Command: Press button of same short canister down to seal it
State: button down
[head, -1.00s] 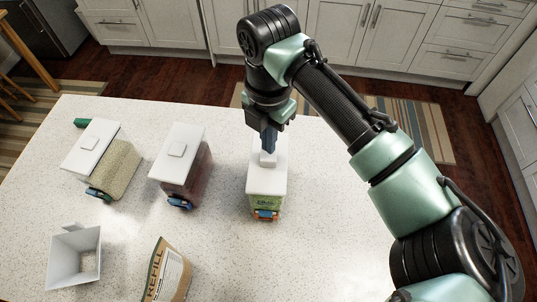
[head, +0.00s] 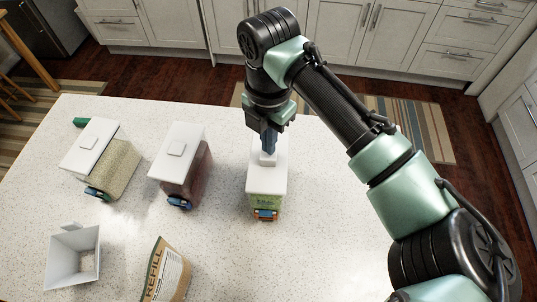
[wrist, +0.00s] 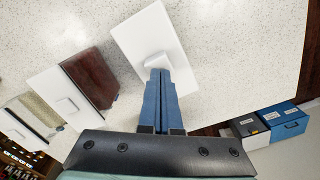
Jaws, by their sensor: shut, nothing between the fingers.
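Two other white-lidded canisters stand to the left, one with dark red contents (head: 185,182) and one with pale grain (head: 117,170). A white square scoop (head: 75,255) and a brown refill bag (head: 167,272) are at the front. The counter right of the short canister is clear.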

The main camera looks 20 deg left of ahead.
jog(key=shift+f+b, duration=1)
jog(key=shift+f, duration=0.75)
jog(key=shift+r+p, duration=3.25)
jog(key=shift+r, duration=0.65)
